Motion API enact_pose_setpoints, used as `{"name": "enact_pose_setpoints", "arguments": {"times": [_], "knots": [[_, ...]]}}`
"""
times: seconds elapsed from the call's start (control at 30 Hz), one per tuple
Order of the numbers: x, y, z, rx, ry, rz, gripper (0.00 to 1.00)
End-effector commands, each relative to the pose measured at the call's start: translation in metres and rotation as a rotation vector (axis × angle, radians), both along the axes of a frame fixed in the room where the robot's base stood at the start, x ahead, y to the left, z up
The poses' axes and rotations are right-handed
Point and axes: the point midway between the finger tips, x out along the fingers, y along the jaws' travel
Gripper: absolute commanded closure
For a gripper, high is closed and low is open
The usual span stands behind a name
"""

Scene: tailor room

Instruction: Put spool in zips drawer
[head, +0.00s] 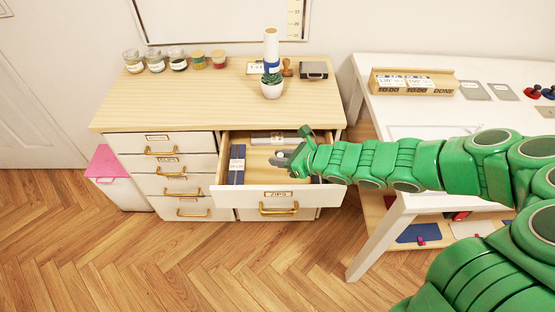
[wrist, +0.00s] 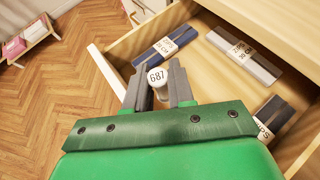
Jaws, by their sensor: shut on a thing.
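The zips drawer (head: 233,197) is pulled open at the upper right of the wooden-topped cabinet, with a "ZIPS" label on its front. My green gripper (head: 284,160) is over the open drawer in the head view. In the wrist view my gripper (wrist: 166,88) is shut on a small spool (wrist: 157,77) with a white top marked "687". The spool's lower part is hidden between the jaws. Several labelled zip packs lie in the drawer: a blue one (wrist: 165,45), a grey one (wrist: 245,56) and a dark one at the right (wrist: 274,119). The drawer's middle floor is bare.
A white table (head: 390,115) stands to the right. A pink-topped bin (head: 105,165) is at the left.

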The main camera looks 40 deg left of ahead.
Motion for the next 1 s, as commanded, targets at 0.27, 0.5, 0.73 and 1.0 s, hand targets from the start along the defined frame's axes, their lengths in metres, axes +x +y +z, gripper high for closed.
{"name": "enact_pose_setpoints", "arguments": {"times": [0.27, 0.5, 0.73, 1.0], "knots": [[0.008, 0.01, -0.017, -0.006, -0.004, 0.0, 1.0], [0.026, 0.038, -0.03, -0.005, -0.004, 0.001, 1.0], [0.043, 0.064, -0.044, -0.006, -0.005, 0.001, 1.0], [0.057, 0.085, -0.065, -0.005, -0.001, -0.001, 1.0]]}}
